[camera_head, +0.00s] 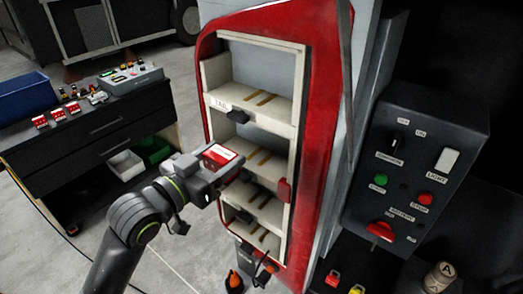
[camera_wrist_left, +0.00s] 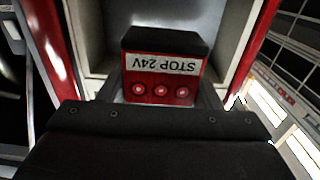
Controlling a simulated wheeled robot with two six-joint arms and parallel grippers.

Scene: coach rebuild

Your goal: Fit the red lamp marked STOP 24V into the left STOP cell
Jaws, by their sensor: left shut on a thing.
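The red lamp (camera_head: 221,154) with a white label is in my left gripper (camera_head: 214,164), in front of the open lamp housing. In the left wrist view the lamp (camera_wrist_left: 160,88) shows its STOP 24V label upside down, with three round lights below and a black part above. My left gripper is shut on it, a finger at each side. The red-rimmed housing (camera_head: 320,142) has cream cells stacked one above another. The lamp is at the left edge of a middle cell, and I cannot tell whether it touches. The top cell reads TAIL; no STOP cell label is readable. My right gripper is out of view.
A black cabinet (camera_head: 90,137) at left carries several red lamps (camera_head: 57,114) and a tester box (camera_head: 130,78). A blue bin (camera_head: 25,98) stands at its far left. A dark control box (camera_head: 415,170) with buttons stands right of the housing.

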